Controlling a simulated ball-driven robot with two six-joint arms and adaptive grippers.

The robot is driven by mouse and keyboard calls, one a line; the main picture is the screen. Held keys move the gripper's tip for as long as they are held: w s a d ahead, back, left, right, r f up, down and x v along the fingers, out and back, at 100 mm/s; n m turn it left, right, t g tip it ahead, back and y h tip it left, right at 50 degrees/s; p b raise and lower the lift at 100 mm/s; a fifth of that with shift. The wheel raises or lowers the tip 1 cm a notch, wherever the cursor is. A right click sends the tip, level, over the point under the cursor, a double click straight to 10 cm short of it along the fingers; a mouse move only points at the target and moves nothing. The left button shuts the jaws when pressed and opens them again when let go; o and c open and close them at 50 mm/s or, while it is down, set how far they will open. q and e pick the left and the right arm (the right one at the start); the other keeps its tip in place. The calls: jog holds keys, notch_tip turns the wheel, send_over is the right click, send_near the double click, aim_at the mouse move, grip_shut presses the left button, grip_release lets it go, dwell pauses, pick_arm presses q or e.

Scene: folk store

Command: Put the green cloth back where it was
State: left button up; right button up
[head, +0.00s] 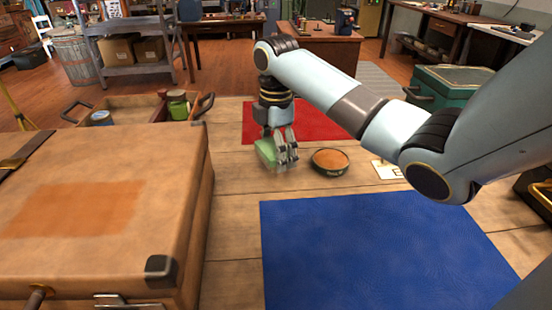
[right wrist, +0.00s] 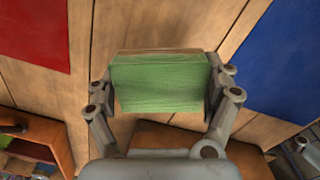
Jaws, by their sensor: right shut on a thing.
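The green cloth (head: 265,152) is a folded block in my right gripper (head: 284,157), low over the wooden table. In the right wrist view the cloth (right wrist: 160,85) lies between the two fingers (right wrist: 163,92), which are shut on it. I cannot tell whether it touches the table. It is in front of the red mat (head: 325,120) and beyond the blue mat (head: 375,250), touching neither in the picture. My left gripper is not in view.
A round bowl (head: 330,161) with an orange top is just right of the gripper. A large brown case (head: 100,205) fills the left. Behind it is a wooden tray (head: 140,104) with a green jar (head: 178,104). A white card (head: 387,170) lies right of the bowl.

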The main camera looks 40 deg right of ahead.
notch_tip(320, 180, down, 4)
dwell(0.4)
jog(key=o, duration=1.1)
notch_tip(320, 180, up, 12)
jog(key=shift+s+a+r+p, duration=0.1)
jog(key=shift+s+a+p, duration=0.05)
jog(key=shift+p, duration=0.3)
